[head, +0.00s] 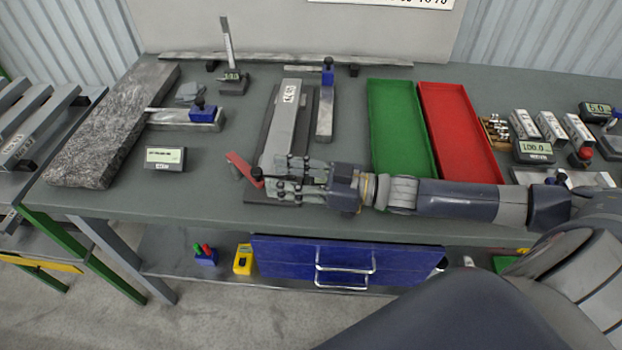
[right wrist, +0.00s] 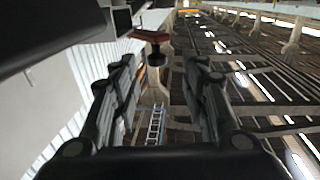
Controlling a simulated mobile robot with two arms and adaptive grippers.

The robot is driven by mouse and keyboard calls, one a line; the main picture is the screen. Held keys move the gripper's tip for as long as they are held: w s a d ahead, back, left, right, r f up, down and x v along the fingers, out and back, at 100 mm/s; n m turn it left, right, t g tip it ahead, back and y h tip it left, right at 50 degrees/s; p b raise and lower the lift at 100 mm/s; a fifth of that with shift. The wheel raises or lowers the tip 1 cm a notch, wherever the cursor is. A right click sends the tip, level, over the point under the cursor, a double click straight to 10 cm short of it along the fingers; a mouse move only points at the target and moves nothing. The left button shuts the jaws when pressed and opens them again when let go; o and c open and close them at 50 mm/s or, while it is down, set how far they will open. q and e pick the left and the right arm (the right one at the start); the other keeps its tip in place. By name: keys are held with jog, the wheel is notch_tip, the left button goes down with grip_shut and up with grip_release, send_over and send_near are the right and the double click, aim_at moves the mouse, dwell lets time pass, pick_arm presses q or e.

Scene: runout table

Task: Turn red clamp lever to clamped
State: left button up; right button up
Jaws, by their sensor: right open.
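The red clamp lever (head: 240,166) sticks out to the left of a long grey clamp fixture (head: 283,125) on the table, slanting up and left from its pivot. My right gripper (head: 281,178) comes in from the right, over the front end of the fixture and close to the lever's pivot end. In the right wrist view, the gripper (right wrist: 165,90) has its fingers apart with nothing between them. The lever's red end with a dark knob (right wrist: 153,37) shows beyond the fingertips there. I cannot tell whether a finger touches the lever. My left gripper is not in view.
A display box (head: 165,158) and a dark stone slab (head: 110,120) lie left of the lever. Green (head: 400,130) and red (head: 450,125) trays lie to the right. Blue drawers (head: 285,260) are below the table's front edge.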

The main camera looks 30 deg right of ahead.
jog(key=shift+v, duration=3)
jog(key=shift+a, duration=0.1)
